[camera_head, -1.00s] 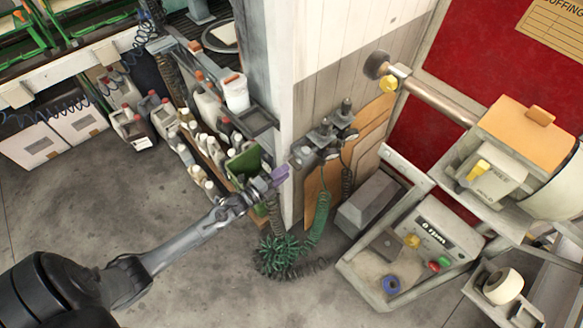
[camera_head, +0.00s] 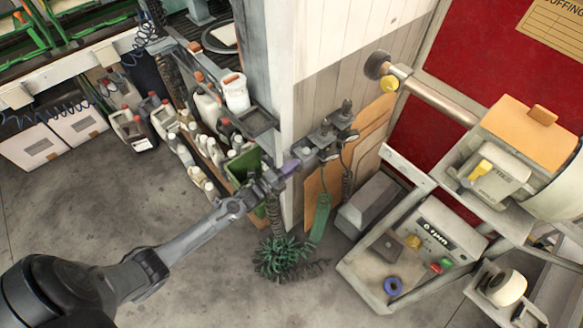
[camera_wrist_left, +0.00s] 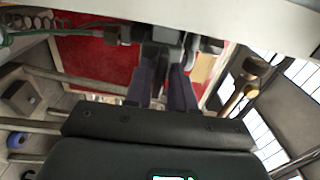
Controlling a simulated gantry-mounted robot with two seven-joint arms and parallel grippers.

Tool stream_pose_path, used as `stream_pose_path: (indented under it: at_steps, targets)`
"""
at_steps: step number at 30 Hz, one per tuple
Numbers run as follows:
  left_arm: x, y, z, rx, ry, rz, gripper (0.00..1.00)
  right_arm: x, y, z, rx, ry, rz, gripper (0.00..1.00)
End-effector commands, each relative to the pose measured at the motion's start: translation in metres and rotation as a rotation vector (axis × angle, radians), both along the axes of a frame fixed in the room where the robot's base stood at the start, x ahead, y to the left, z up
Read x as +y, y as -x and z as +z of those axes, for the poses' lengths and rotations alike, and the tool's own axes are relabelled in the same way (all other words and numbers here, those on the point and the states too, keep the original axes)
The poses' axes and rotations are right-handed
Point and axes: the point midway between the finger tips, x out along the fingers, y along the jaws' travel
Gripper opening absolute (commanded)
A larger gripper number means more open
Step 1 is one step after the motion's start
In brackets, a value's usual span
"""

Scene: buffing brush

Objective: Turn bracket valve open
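The grey metal bracket valve assembly (camera_head: 325,142) is mounted at the corner of the wooden-panelled wall, with small knobs on top and hoses below. My left gripper (camera_head: 290,168) reaches in from the left, with its purple fingertips close to the left end of the assembly. In the left wrist view the two purple fingers (camera_wrist_left: 162,90) stand apart, with a gap between them. Grey valve parts (camera_wrist_left: 163,50) show at and beyond the fingertips. I cannot tell whether the fingers touch them. My right gripper is not in view.
A green coiled hose (camera_head: 282,258) hangs below the bracket to the floor. Shelves with bottles and a white jug (camera_head: 235,92) stand left of the wall corner. A grey machine with a control panel (camera_head: 440,235) stands at the right.

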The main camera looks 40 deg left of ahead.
Motion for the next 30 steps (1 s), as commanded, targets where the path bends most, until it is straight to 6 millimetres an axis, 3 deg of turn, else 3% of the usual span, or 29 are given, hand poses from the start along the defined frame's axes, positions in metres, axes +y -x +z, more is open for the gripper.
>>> stream_pose_path:
  at_steps: [14, 30]
  targets:
    - [0.000, 0.000, 0.000, 0.014, 0.092, 0.000, 0.00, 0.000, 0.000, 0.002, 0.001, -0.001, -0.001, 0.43]
    - [0.000, 0.000, 0.001, 0.086, 0.552, 0.001, 0.00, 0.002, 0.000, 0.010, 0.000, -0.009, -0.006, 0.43]
